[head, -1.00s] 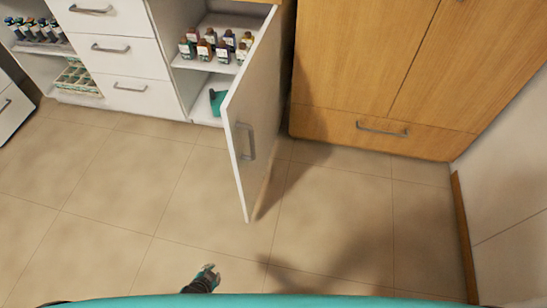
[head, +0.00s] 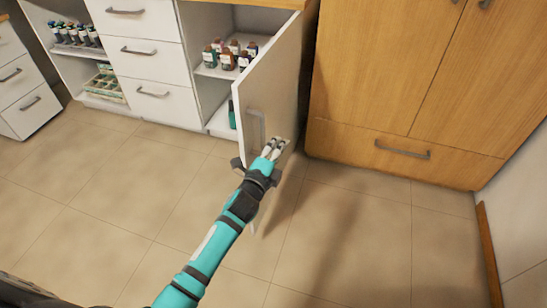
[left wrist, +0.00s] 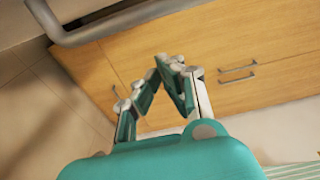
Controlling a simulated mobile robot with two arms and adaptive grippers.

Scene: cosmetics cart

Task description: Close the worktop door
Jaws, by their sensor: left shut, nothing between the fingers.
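The white worktop door (head: 272,85) stands open in the head view, swung out from the cabinet, with its outer face and grey bar handle (head: 256,128) in view. My left gripper (head: 278,143) is shut and empty. It is in front of the lower part of the door's outer face, just right of the handle; I cannot tell whether it touches the door. In the left wrist view the closed fingers (left wrist: 168,62) show below a grey bar (left wrist: 110,22), which looks like the handle. My right gripper is out of view.
The open cabinet shelf (head: 215,72) holds several small bottles (head: 228,55). White drawers (head: 150,90) stand left of it. A wooden cabinet (head: 400,100) stands close to the right of the door. The tiled floor (head: 370,235) in front is clear.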

